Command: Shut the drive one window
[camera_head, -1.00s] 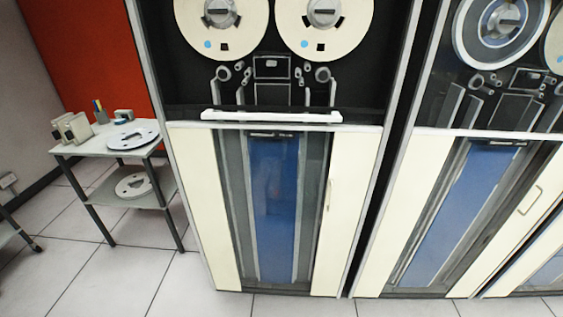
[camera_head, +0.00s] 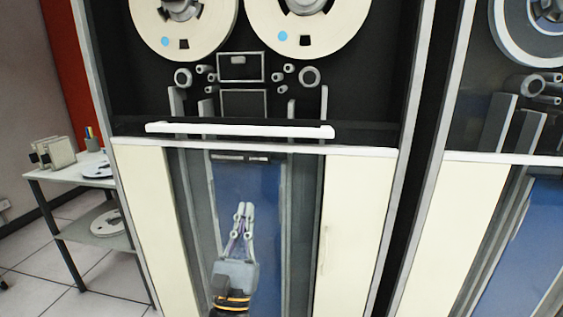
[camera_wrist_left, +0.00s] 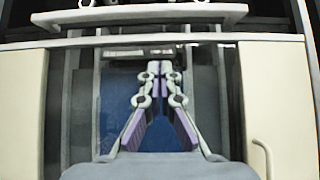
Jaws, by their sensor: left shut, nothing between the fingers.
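The tape drive in front of me has two cream reels (camera_head: 306,22) in its black upper bay. A long white bar (camera_head: 240,131), like a window's handle rail, lies level along the bottom of that bay. It also crosses the top of the left wrist view (camera_wrist_left: 140,14). I cannot make out clear glass over the reels. My left gripper (camera_head: 243,207) is shut and empty, pointing up in front of the blue lower panel, below the bar and apart from it. Its fingertips (camera_wrist_left: 154,68) meet in the left wrist view. My right gripper is not in view.
A second tape drive (camera_head: 427,205) stands close on the right. Cream side panels (camera_head: 355,230) flank the lower blue column, the right one with a small handle. A small white table (camera_head: 75,172) with boxes and reels stands at the left. The floor there has some free room.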

